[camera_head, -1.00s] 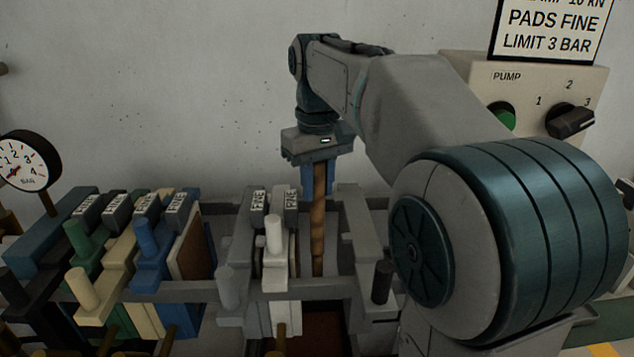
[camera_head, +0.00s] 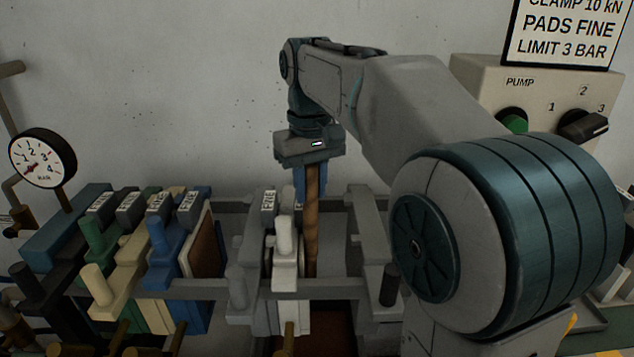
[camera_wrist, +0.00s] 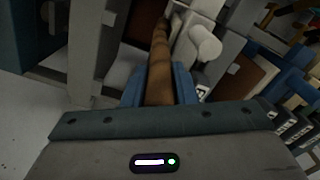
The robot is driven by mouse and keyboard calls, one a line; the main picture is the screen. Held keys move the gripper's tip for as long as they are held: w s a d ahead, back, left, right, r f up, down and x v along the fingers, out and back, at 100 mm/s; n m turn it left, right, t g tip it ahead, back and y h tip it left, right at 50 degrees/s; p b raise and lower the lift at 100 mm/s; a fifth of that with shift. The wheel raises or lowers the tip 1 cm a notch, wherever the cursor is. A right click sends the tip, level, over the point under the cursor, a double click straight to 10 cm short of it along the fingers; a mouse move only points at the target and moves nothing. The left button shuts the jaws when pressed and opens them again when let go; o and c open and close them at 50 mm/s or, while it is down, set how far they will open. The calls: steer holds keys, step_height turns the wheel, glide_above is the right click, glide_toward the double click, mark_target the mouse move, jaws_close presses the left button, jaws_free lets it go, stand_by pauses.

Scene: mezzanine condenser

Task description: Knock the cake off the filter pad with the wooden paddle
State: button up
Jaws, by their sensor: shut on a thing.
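My gripper (camera_head: 311,182) is shut on the handle of the wooden paddle (camera_head: 312,225), which hangs down almost upright into the gap of the filter press. In the wrist view the blue fingers (camera_wrist: 160,85) clasp the brown paddle (camera_wrist: 159,62). Just left of the paddle stand a white plate (camera_head: 286,265) and a grey plate (camera_head: 246,262) with labels on top. A brown face shows on the right side of the blue plate's group (camera_head: 206,248). Whether it is the cake or a pad, I cannot tell. The paddle's lower end is hidden behind the front rail.
A grey rail (camera_head: 330,287) crosses the front of the press. A grey end block (camera_head: 370,235) stands right of the paddle. Green, cream and blue plates (camera_head: 165,245) stand at left. A gauge (camera_head: 42,158) and a pump panel (camera_head: 540,100) flank the press.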

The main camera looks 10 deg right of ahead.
steer(key=shift+d, duration=0.15)
steer(key=d, duration=0.2)
steer(key=shift+s+d, duration=0.3)
steer(key=shift+d, duration=0.1)
steer(key=shift+a, duration=0.15)
stand_by(0.7)
steer(key=shift+w+a+r+p, duration=0.15)
steer(key=shift+a+p, duration=0.2)
steer(key=shift+a, duration=0.4)
steer(key=shift+w+a+f+p, duration=0.15)
steer(key=shift+a+p, duration=0.2)
steer(key=shift+a, duration=0.35)
steer(key=shift+d, duration=0.15)
